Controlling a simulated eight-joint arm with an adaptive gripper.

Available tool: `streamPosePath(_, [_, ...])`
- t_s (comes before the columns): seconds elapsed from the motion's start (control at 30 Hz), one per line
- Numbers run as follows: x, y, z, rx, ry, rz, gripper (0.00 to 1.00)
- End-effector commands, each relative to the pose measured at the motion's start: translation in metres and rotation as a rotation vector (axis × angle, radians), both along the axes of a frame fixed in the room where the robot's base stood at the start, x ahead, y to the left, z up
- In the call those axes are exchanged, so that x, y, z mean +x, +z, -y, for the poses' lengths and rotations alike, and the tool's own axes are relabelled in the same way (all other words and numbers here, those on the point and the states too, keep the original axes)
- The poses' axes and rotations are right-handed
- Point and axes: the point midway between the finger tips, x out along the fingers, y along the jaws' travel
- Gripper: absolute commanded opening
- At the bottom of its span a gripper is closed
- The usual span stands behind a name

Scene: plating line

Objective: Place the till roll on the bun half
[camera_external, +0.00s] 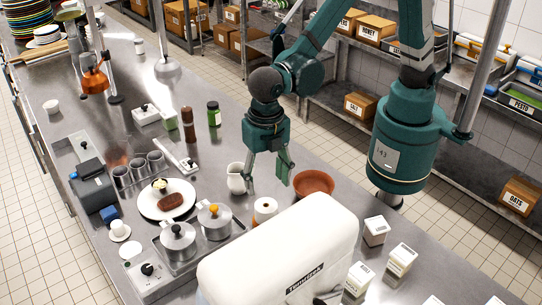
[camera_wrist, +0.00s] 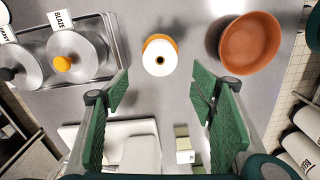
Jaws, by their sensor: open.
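The white till roll (camera_external: 265,206) stands upright on the steel counter area below my gripper; its top and dark centre hole show in the wrist view (camera_wrist: 159,60). A tan-orange round edge (camera_wrist: 158,38) shows under and beyond the roll; it looks like the bun half with the roll on it, mostly hidden by the roll. My gripper (camera_external: 268,180) is open and empty above the roll. In the wrist view its green fingers (camera_wrist: 162,92) are spread wide, with the roll beyond their tips and apart from them.
A terracotta bowl (camera_external: 314,184) stands just right of the roll, and a white jug (camera_external: 236,178) to the left. Two lidded pots (camera_external: 214,217) sit in a tray at the left front. A large white appliance (camera_external: 280,255) stands in front. A plate (camera_external: 150,205) holds food.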

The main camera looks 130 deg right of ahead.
Motion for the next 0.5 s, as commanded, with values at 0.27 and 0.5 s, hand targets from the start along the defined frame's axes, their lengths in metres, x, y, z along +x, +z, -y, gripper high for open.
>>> streamPosePath(0.27, [-0.001,0.002,0.0,0.0,-0.005,0.002,0.56])
streamPosePath(0.5, [-0.013,0.019,0.001,0.001,-0.06,0.025,0.56])
